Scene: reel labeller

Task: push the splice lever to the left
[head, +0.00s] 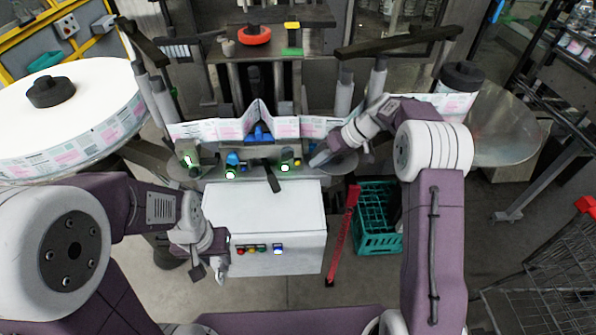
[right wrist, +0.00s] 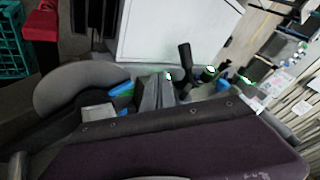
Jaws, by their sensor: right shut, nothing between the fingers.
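The splice lever appears to be the black-handled lever (head: 271,178) at the front middle of the machine, its handle slanting toward me and slightly right. In the right wrist view the black lever (right wrist: 185,58) stands beyond and to the right of the fingertips. My right gripper (head: 318,159) is at the machine's front ledge, right of the lever and apart from it. Its fingers (right wrist: 158,92) are shut and empty. My left gripper (head: 212,273) hangs low at the left front of the white cabinet; its finger gap is unclear.
Green-lit knobs (head: 286,167) flank the lever. The white cabinet (head: 265,215) below has coloured buttons. A label web (head: 205,130) runs behind. A large reel (head: 75,110) stands left. A red bar (head: 343,235) and green crate (head: 378,235) are right of the cabinet.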

